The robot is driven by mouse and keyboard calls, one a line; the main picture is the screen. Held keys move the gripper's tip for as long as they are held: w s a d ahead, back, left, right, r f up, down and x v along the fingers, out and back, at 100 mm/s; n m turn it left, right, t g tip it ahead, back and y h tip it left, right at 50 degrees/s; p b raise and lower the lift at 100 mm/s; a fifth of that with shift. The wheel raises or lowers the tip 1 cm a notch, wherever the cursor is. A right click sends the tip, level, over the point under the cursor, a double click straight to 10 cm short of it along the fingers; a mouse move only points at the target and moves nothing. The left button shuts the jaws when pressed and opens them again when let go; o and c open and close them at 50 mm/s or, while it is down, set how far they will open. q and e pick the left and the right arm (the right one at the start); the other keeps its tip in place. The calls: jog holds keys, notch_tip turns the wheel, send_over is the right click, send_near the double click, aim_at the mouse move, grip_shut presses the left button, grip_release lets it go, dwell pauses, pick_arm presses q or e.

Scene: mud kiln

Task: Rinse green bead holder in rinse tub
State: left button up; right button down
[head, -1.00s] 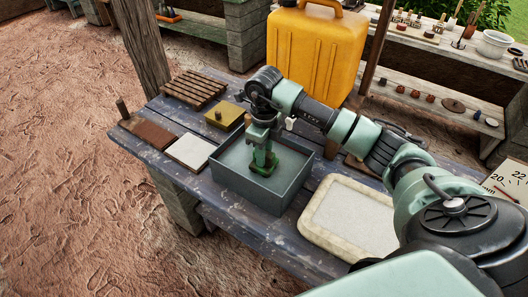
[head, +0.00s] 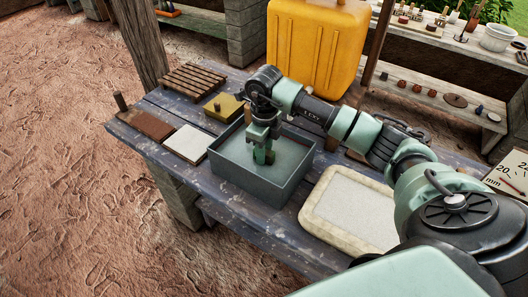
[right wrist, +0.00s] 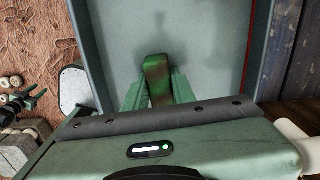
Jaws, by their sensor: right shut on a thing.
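The rinse tub (head: 238,182) is a grey rectangular box holding greenish-grey water, on the wooden bench. My right gripper (head: 263,152) points down inside it, low at the water. It is shut on the green bead holder, which shows between the fingers in the right wrist view (right wrist: 157,78) as a green piece with brown smears. In the head view the fingers and the water mostly hide the holder. My left gripper is not in view.
A cream-rimmed tray (head: 318,238) is right of the tub. A white tile (head: 187,144), a brown board (head: 148,126), a yellowish block (head: 224,106) and a slatted rack (head: 192,80) are left and behind. A yellow jerrycan (head: 315,50) stands behind.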

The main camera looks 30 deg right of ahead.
jog(key=shift+r, duration=0.2)
jog(key=shift+f, duration=0.3)
dwell(0.5)
jog(key=shift+r, duration=0.3)
dwell(0.5)
jog(key=shift+f+b, duration=0.3)
jog(key=shift+b, duration=0.15)
dwell(0.3)
dwell(0.4)
notch_tip(320, 180, up, 12)
jog(key=p, duration=0.7)
jog(key=shift+p, duration=0.35)
dwell(1.1)
